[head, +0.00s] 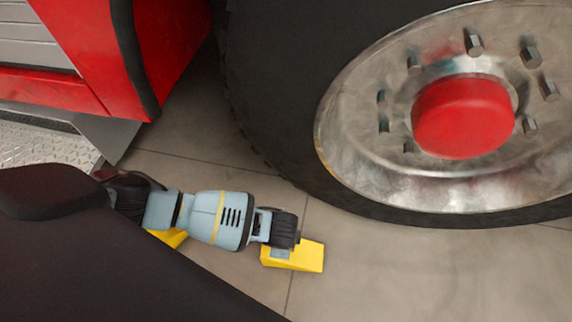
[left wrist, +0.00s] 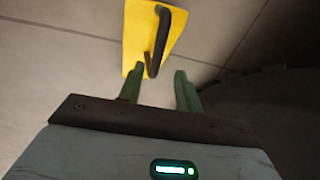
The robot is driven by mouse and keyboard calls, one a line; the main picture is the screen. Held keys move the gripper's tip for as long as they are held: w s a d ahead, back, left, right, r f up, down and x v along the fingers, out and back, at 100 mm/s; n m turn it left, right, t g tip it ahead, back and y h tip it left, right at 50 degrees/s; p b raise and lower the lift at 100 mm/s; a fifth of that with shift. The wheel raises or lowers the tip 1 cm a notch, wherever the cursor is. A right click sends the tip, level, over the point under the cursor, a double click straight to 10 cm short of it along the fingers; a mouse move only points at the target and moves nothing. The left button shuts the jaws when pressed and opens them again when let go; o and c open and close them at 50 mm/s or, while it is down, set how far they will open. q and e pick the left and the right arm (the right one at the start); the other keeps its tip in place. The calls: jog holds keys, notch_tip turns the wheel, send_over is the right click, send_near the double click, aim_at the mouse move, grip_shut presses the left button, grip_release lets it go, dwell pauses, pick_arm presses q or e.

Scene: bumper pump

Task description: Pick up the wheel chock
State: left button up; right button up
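A yellow wheel chock (head: 310,257) lies on the floor near the big tyre in the head view. In the left wrist view the chock (left wrist: 138,38) is ahead of the fingers, and a black bent handle (left wrist: 163,40) stands out from it. My left gripper (head: 284,246) is over the chock's left part in the head view and hides some of it. In the left wrist view the left gripper's (left wrist: 158,84) two green fingers are apart, with the handle's lower end between or just beyond their tips. Contact cannot be told. My right gripper is not in view.
A second yellow piece (head: 176,238) shows partly behind my left arm. The large tyre (head: 270,90) with its metal wheel (head: 365,165) stands at the upper right. Red vehicle bodywork (head: 170,45) and a metal step (head: 45,145) are at the left. Tiled floor (head: 400,270) is clear at the lower right.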

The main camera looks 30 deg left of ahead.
pick_arm(q)
notch_tip(320, 180, down, 4)
jog(key=b, duration=0.3)
jog(key=shift+w+d, duration=0.1)
jog(key=shift+w, duration=0.05)
jog(key=shift+w+f+b, duration=0.15)
jog(key=shift+f+b, duration=0.15)
jog(key=shift+f, duration=0.25)
grip_shut()
dwell(0.6)
jog(key=shift+w+r, duration=0.1)
jog(key=shift+r, duration=0.05)
